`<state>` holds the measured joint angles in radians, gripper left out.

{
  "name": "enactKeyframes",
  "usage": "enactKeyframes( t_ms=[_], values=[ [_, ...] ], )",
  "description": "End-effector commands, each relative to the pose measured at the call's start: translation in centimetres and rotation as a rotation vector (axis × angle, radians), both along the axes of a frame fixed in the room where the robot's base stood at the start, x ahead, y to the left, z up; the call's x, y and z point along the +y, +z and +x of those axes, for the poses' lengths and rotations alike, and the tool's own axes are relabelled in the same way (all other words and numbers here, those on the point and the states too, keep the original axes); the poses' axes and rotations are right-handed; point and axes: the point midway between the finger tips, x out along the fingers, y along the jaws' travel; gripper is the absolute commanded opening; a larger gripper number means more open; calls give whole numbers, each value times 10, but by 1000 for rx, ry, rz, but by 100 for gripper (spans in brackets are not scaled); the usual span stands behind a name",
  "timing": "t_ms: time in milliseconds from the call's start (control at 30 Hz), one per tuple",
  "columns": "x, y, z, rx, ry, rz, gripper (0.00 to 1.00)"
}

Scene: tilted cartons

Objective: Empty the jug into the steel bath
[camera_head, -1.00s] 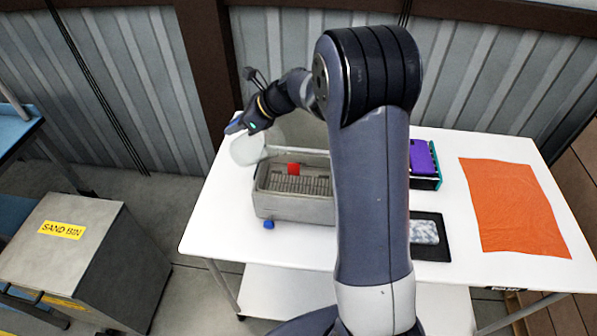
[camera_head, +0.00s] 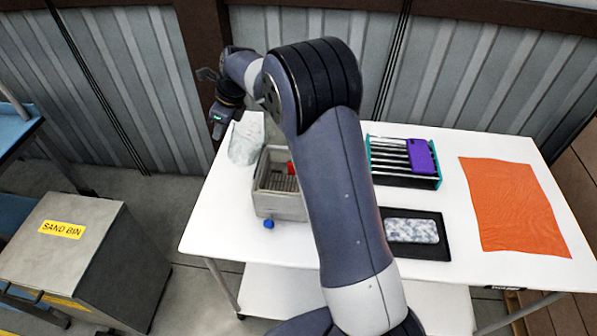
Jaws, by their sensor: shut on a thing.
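The steel bath (camera_head: 281,208) is a grey open box on the white table, with a red piece (camera_head: 291,168) and a dark slatted rack inside and a blue knob (camera_head: 269,224) at its front. My arm hides its right part. The jug (camera_head: 246,140) is pale and translucent, and shows just left of and behind the bath. My gripper (camera_head: 218,132) is at the jug's left side, shut on it; the fingertips are small and hard to make out. I cannot tell how full the jug is.
Right of my arm on the table (camera_head: 460,262) are a slotted rack with a purple block (camera_head: 420,156), a black tray (camera_head: 432,252) with a speckled pad, and an orange cloth (camera_head: 512,205). A sand bin (camera_head: 75,250) stands at left. A corrugated wall is behind.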

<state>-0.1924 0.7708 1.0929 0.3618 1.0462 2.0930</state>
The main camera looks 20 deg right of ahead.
Motion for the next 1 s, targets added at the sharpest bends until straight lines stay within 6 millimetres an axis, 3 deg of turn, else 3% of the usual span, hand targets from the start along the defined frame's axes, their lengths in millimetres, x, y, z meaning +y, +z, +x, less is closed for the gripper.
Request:
enactKeyframes(
  t_ms=[533, 1000],
  values=[
    [23, -33, 12, 147, 1, -285, 0],
    [26, -43, 14, 187, 0, -359, 0]
  ],
)
